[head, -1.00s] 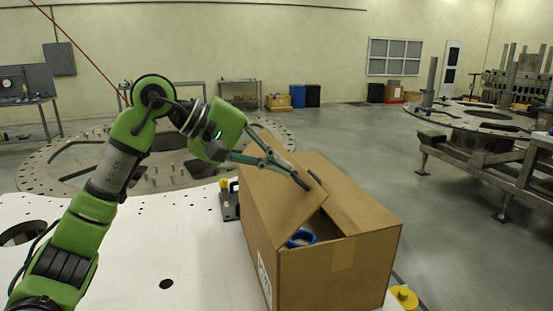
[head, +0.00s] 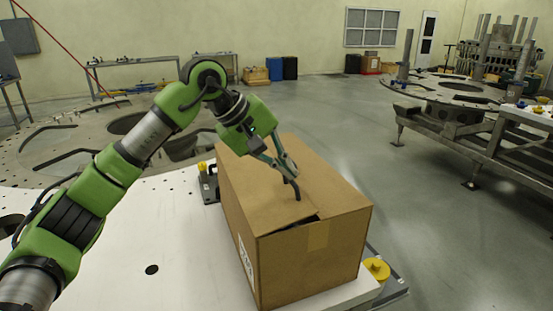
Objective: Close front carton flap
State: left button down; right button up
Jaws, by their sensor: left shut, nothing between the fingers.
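The cardboard carton (head: 313,260) stands on the white plate in the head view. Its top flaps lie nearly flat. The left flap (head: 253,200) is down, and a narrow dark gap shows at the near edge, next to the strip of tape on the near wall. My left gripper (head: 294,190) is shut and empty. Its fingertips are at the carton's top, close to the middle seam, and seem to touch the flap. The inside of the carton is hidden. My right gripper is not in view.
The white plate (head: 190,240) has bare room left of the carton. A yellow knob (head: 377,268) stands at the carton's near right corner. A black bracket with a yellow top (head: 207,180) stands at its far left. A large metal frame (head: 460,100) stands at the right.

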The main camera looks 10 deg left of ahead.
pick_arm(q)
jog(key=shift+b+x, duration=0.5)
jog(key=shift+x, duration=0.4)
jog(key=shift+w+d+f, duration=0.1)
jog(key=shift+f, duration=0.2)
